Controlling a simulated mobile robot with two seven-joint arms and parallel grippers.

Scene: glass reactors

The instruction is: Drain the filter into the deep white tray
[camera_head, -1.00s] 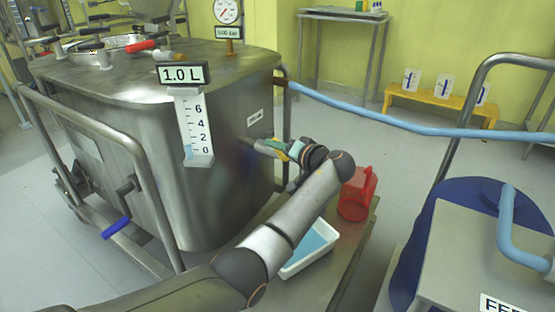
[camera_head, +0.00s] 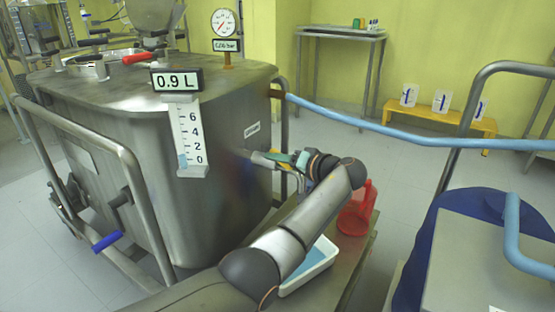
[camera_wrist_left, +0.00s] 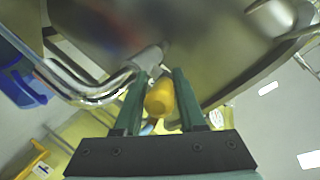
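The steel filter vessel (camera_head: 150,170) fills the left of the head view. My left gripper (camera_head: 288,161) is at the outlet on the vessel's right side. In the left wrist view, the green fingers (camera_wrist_left: 161,85) stand on both sides of a yellow handle (camera_wrist_left: 160,98) and appear closed against it. The deep white tray (camera_head: 322,266) is low behind my left forearm, which partly hides it. Blue shows inside it. The liquid stream cannot be made out. My right gripper is not in view.
A red jug (camera_head: 357,213) stands beside the tray. A blue hose (camera_head: 400,130) runs across to the right. A yellow bench (camera_head: 440,118) stands at the back.

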